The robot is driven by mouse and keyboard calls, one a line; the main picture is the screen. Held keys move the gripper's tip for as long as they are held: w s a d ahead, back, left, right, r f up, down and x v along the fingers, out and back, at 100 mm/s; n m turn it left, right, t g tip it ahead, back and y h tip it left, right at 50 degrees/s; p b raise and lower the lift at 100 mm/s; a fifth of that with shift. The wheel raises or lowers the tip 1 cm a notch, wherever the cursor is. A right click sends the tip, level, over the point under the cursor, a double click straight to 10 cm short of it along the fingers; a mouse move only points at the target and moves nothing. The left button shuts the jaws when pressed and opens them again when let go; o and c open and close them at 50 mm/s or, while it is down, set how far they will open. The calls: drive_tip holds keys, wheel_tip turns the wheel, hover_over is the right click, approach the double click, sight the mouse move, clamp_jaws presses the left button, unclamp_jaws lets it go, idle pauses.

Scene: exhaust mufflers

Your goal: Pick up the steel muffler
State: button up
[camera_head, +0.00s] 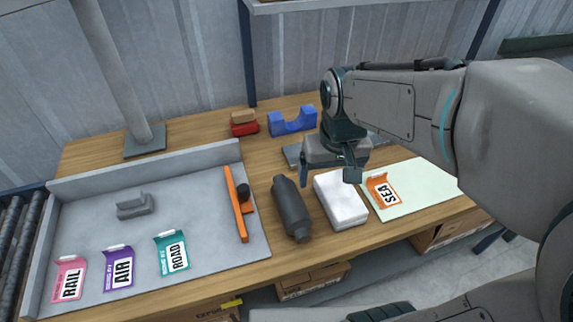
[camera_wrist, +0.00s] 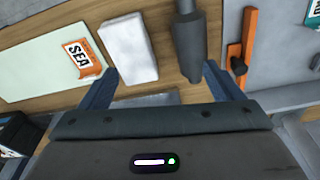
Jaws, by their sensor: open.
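A dark grey cylindrical muffler (camera_head: 291,208) with narrower ends lies on the wooden table, between the grey tray and a white block. It is the only muffler I see and I take it for the steel one. In the wrist view the muffler (camera_wrist: 188,45) shows at the top, partly cut off by the frame edge. My gripper (camera_head: 331,178) is open and empty, above the table behind the muffler and the white block. In the wrist view its two blue-grey fingers (camera_wrist: 162,88) are spread wide, with the muffler beyond the right finger's tip; they appear apart.
The white block (camera_head: 341,199) lies right beside the muffler. A pale green mat (camera_head: 428,185) with an orange SEA tag (camera_head: 383,191) is at right. The grey tray (camera_head: 190,202) holds RAIL, AIR and ROAD tags and an orange clamp-like piece (camera_head: 236,204). A blue cradle (camera_head: 292,122) stands behind.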

drive_tip(key=n+g+b, duration=0.1)
drive_tip(key=n, duration=0.1)
hover_over(291, 199)
wheel_tip(291, 199, down, 4)
drive_tip(key=f, duration=0.8)
drive_tip(key=shift+w+a+f+b, duration=0.2)
drive_tip(key=shift+a+b, duration=0.05)
drive_tip(key=shift+b, duration=0.1)
drive_tip(key=shift+s+d+f, duration=0.1)
drive_tip(key=shift+f, duration=1.4)
drive_tip(key=shift+s+d+f, duration=0.1)
drive_tip(key=shift+f, duration=1.35)
drive_tip(key=shift+f, duration=0.25)
drive_tip(key=c, duration=1.4)
